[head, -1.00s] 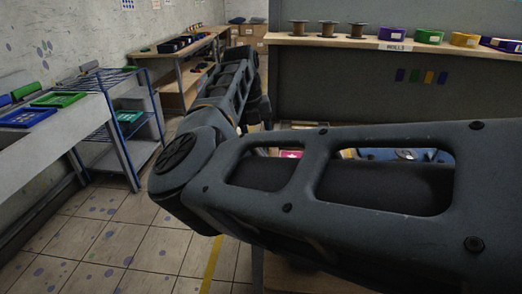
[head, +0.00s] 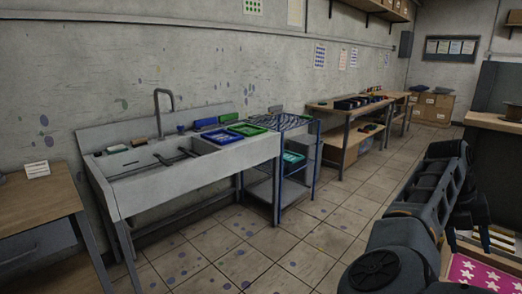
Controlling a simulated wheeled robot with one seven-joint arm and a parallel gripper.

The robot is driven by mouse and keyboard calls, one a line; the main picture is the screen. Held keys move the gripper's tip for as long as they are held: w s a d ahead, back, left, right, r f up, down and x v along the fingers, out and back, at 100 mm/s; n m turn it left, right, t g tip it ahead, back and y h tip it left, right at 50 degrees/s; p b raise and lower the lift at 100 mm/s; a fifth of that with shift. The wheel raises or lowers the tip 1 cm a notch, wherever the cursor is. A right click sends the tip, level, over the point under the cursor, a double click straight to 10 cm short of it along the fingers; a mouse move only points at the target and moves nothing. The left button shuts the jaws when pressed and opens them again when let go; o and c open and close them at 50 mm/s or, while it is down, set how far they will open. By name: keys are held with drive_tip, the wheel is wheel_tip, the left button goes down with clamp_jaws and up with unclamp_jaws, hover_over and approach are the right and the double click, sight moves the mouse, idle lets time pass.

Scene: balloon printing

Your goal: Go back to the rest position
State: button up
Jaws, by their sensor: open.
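My arm stands at the right of the head view, its forearm rising and bent over at the top. My gripper (head: 470,208) is the dark part hanging down on the far side of the forearm, partly hidden by it. It is open, and I see nothing held in it. It is close above and behind a pink panel with white stars (head: 476,272) at the lower right edge.
A sink bench (head: 180,165) runs along the left wall with blue (head: 223,138) and green trays (head: 247,129). A blue-framed rack (head: 297,165) and wooden tables (head: 350,108) stand beyond. A wooden desk (head: 40,210) is at the left. The tiled floor (head: 290,235) between is clear.

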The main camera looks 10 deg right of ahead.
drive_tip(key=s+d+g+h, duration=0.2)
drive_tip(key=s+d+h, duration=0.2)
drive_tip(key=s+d, duration=0.35)
drive_tip(key=s+d+r+n+h, duration=0.2)
drive_tip(key=s+r+n+h, duration=0.55)
drive_tip(key=s+h, duration=0.6)
drive_tip(key=s+a+f+n+t+y, duration=0.15)
drive_tip(key=a+n+t+y, duration=0.45)
drive_tip(key=a+n+t, duration=0.65)
drive_tip(key=s+a+f+n+t+y, duration=0.15)
drive_tip(key=a+n+t+y, duration=0.6)
drive_tip(key=n+t, duration=0.8)
drive_tip(key=s+a+f+n+g+y, duration=0.3)
drive_tip(key=s+a+n+g+y, duration=0.1)
drive_tip(key=s+a, duration=0.4)
drive_tip(key=s+a+f+n+g+y, duration=0.3)
drive_tip(key=s+a+n+g+y, duration=0.1)
drive_tip(key=s+a, duration=0.5)
drive_tip(key=a+n, duration=0.1)
drive_tip(key=a, duration=0.1)
drive_tip(key=shift+a+f, duration=0.2)
drive_tip(key=shift+a, duration=0.15)
drive_tip(key=shift+s, duration=0.1)
